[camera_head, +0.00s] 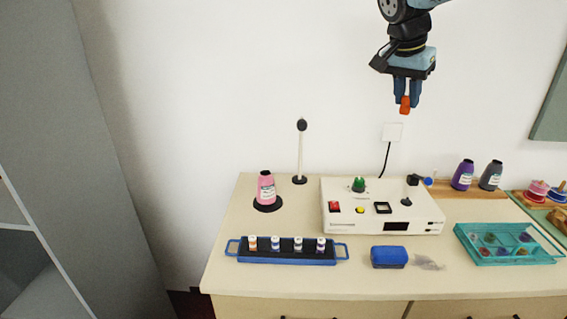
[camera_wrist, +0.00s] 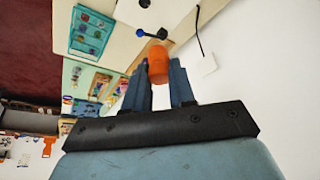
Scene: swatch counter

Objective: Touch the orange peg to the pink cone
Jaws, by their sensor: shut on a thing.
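The orange peg (camera_head: 405,105) is held between the two blue fingers of my gripper (camera_head: 407,95), high above the counter's back edge. In the wrist view the peg (camera_wrist: 159,64) sticks out past the fingertips of my gripper (camera_wrist: 165,85). The pink cone (camera_head: 266,187) stands upright on a round black base at the back left of the counter, with a label on its side and a dark tip. My gripper is well up and to the right of it, apart from it. I do not make out the cone in the wrist view.
A white control box (camera_head: 375,222) stands right of the cone, and a thin post (camera_head: 299,155) with a black disc behind it. A blue tray (camera_head: 285,258) with several small bottles lies in front. A blue case (camera_head: 389,257), teal tray (camera_head: 507,257) and purple cone (camera_head: 462,175) are further right.

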